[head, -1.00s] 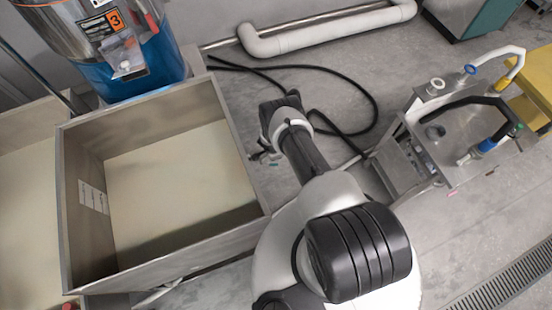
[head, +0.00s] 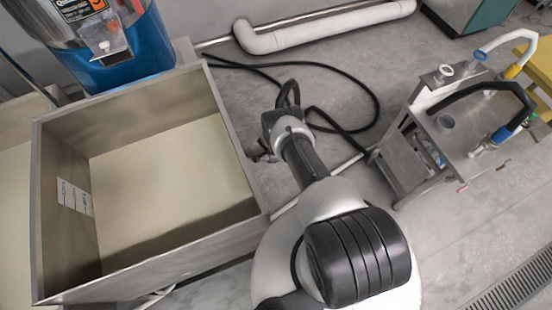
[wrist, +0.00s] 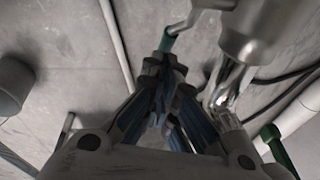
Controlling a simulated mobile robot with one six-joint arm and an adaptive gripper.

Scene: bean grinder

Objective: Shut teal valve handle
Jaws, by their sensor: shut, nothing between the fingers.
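A teal valve handle (wrist: 167,41) on a bent grey metal lever shows at the top middle of the wrist view, just beyond my fingertips. My gripper (wrist: 166,68) is shut with nothing between its fingers. Its tips are close to the teal end; whether they touch it I cannot tell. A second green-teal handle (wrist: 277,147) shows at the lower right of the wrist view. In the head view my gripper (head: 263,151) is small and partly hidden by my arm, beside the steel bin, and the handle cannot be made out.
A grey metal fitting (wrist: 250,35) hangs right of the fingertips. A steel bin (head: 235,150) stands left of my arm, below a blue hopper (head: 115,65). A black hose (head: 375,105) loops on the floor. A metal cart (head: 465,135) with hoses stands at the right.

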